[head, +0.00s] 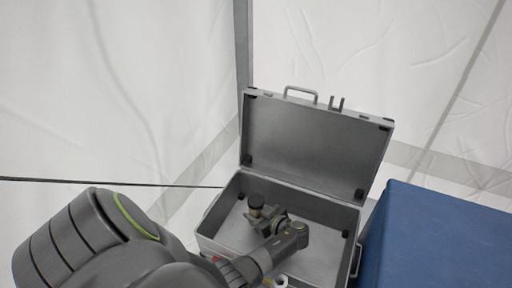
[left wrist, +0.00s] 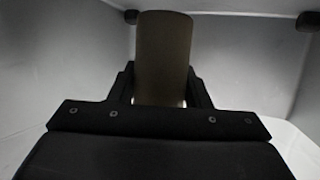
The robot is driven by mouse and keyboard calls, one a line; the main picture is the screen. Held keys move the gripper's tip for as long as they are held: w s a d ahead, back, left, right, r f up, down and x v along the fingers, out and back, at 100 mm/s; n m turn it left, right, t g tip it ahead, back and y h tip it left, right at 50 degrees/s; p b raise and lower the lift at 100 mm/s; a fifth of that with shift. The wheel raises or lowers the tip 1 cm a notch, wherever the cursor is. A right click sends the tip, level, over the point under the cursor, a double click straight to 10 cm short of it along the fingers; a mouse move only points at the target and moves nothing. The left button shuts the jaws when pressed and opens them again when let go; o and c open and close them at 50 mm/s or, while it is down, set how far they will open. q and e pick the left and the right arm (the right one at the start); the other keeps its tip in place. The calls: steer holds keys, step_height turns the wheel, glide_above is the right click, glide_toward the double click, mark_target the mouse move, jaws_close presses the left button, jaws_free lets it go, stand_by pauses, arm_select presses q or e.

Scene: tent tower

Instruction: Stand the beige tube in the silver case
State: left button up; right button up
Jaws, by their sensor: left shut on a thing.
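The silver case (head: 311,140) stands open in the head view, its lid tilted back. My left arm reaches into the case from the lower left. My left gripper (head: 262,213) is inside the case walls and shut on the beige tube (head: 256,202), near the left part of the case. The tube looks upright, and its top is dark in the head view. In the left wrist view the tube (left wrist: 163,55) rises between the fingers, dim brown in the shade. Its lower end is hidden, so I cannot tell whether it touches the case floor. My right gripper is not in view.
A blue box-like block (head: 440,240) stands close to the right of the case. A small white ring-shaped thing (head: 281,281) shows at the bottom edge, partly cut off. White tent walls (head: 330,40) and a grey pole (head: 243,45) stand behind. The right part of the case floor looks mostly clear.

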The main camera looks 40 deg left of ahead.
arm_select(q)
steer(key=shift+f, duration=0.4)
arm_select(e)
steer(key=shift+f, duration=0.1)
arm_select(q)
steer(key=shift+f+b, duration=0.4)
steer(key=shift+b, duration=0.1)
steer(key=shift+f+b, duration=0.25)
steer(key=shift+b, duration=0.15)
steer(key=o, duration=1.1)
steer(key=shift+o, duration=0.2)
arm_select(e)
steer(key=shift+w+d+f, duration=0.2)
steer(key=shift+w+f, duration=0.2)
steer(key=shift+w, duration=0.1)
arm_select(q)
steer(key=shift+r, duration=0.15)
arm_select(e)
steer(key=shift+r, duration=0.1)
